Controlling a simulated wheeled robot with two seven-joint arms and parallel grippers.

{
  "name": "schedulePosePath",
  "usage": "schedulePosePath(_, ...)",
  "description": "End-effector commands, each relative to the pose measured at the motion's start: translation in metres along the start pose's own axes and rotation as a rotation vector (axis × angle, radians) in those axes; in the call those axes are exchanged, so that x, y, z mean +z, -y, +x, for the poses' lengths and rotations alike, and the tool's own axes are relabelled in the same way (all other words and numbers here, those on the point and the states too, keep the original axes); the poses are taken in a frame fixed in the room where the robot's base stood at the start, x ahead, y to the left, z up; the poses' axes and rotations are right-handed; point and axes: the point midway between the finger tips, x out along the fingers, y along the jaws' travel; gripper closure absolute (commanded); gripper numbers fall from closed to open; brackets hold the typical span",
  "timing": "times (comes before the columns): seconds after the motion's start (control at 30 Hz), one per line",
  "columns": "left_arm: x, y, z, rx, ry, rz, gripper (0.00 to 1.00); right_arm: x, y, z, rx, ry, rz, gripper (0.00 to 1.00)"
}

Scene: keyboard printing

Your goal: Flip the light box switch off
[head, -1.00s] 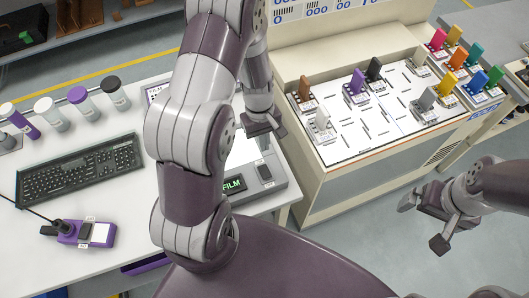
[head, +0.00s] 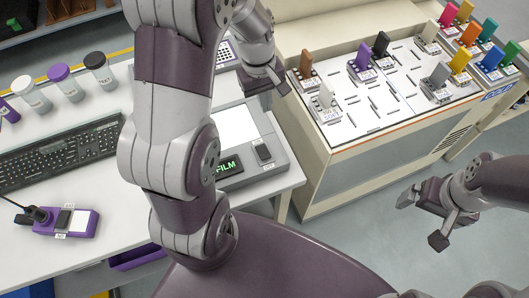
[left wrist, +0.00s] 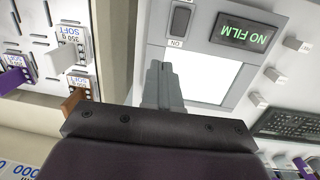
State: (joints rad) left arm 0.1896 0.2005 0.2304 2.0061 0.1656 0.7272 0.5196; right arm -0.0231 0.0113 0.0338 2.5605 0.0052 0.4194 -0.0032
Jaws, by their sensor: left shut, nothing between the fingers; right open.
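The light box (head: 277,168) is a grey case on the white bench, partly hidden by my left arm in the head view. Its panel (head: 235,125) looks bright white, and it also shows in the left wrist view (left wrist: 207,78). The dark rocker switch (head: 263,153) stands beside a green-lettered display (head: 228,167) that reads "NO FILM" in the left wrist view (left wrist: 246,31). An "ON" label (left wrist: 175,43) lies by the switch (left wrist: 180,20). My left gripper (head: 270,85) is shut and empty, above the box's far side, apart from the switch. My right gripper (head: 422,215) is open and empty over the floor.
A keyboard (head: 62,150), a purple device (head: 66,222) and several capped jars (head: 66,84) are on the bench at left. A cream cabinet (head: 340,150) with several coloured switch samples stands at right. Floor is clear between cabinet and right gripper.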

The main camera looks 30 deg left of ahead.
Motion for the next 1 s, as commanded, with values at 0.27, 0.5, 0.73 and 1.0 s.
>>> schedulePosePath(0.27,0.027,0.017,-0.015,-0.076,0.096,-0.034,1.00,0.001,0.000,0.015,0.000,-0.002,0.000,0.00)
schedulePosePath(0.5,0.027,0.017,-0.014,-0.076,0.096,-0.034,1.00,0.001,0.000,0.015,0.000,-0.002,0.000,0.00)
schedulePosePath(0.73,0.030,0.020,0.017,-0.078,0.099,-0.035,1.00,0.002,0.000,0.016,0.000,-0.001,0.000,0.00)
schedulePosePath(1.0,0.036,0.025,0.076,-0.078,0.100,-0.035,1.00,0.002,0.000,0.020,0.000,-0.001,0.000,0.00)
